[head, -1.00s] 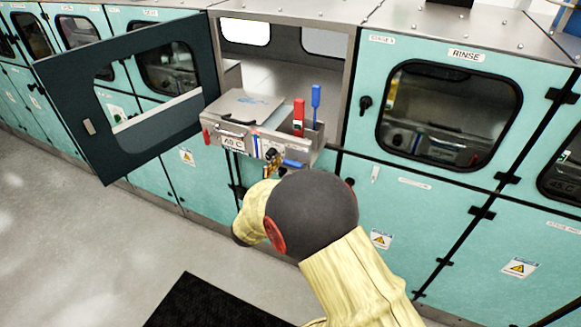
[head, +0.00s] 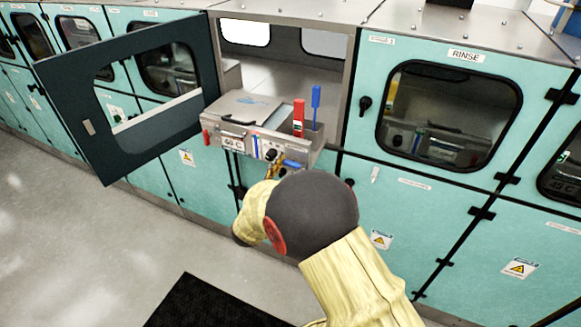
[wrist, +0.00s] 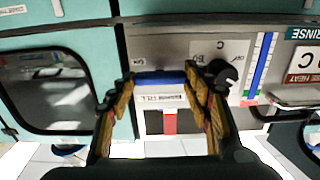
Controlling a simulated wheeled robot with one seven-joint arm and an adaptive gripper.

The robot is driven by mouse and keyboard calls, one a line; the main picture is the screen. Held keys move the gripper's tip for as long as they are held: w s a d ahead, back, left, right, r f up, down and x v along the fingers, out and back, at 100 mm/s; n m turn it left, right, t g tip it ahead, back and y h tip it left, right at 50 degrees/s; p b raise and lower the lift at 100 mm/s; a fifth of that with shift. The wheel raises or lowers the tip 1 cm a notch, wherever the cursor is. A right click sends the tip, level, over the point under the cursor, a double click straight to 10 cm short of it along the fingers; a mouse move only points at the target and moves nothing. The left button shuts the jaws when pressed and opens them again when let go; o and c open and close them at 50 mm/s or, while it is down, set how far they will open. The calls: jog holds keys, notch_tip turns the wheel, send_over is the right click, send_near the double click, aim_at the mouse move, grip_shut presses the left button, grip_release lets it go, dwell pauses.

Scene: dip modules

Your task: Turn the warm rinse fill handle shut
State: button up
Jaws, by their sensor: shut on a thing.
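The blue fill handle (wrist: 160,76) lies sideways across the tank front in the wrist view, beside a white plate reading FILL (wrist: 158,99). My gripper (wrist: 160,84) has one finger at each end of the handle and is shut on it. In the head view a blue lever (head: 293,163) shows at the lower right of the steel rinse tank's front (head: 268,147). My gripper (head: 273,160) is beside it there, largely hidden by my wrist. The handle's pivot cannot be made out.
A dark open door (head: 150,130) stands left of the tank. A black knob (wrist: 220,73) is close beside one finger. Upright red (head: 298,118) and blue (head: 316,105) handles rise at the tank's right end. The floor (head: 100,260) in front is largely clear.

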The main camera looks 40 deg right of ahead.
jog(key=shift+m+b, duration=0.3)
jog(key=shift+b, duration=0.2)
jog(key=shift+c, duration=0.2)
jog(key=m+b, duration=0.3)
jog(key=shift+f, duration=0.2)
jog(key=m+b, duration=0.5)
jog(key=b, duration=0.1)
jog(key=shift+s+f+m+b, duration=0.1)
jog(key=shift+m+b, duration=0.2)
jog(key=m+b, duration=0.8)
jog(key=b, duration=0.3)
jog(key=shift+m+b, duration=0.3)
jog(key=shift+m, duration=0.1)
jog(key=shift+s, duration=0.1)
jog(key=o, duration=1.1)
jog(key=shift+o, duration=0.3)
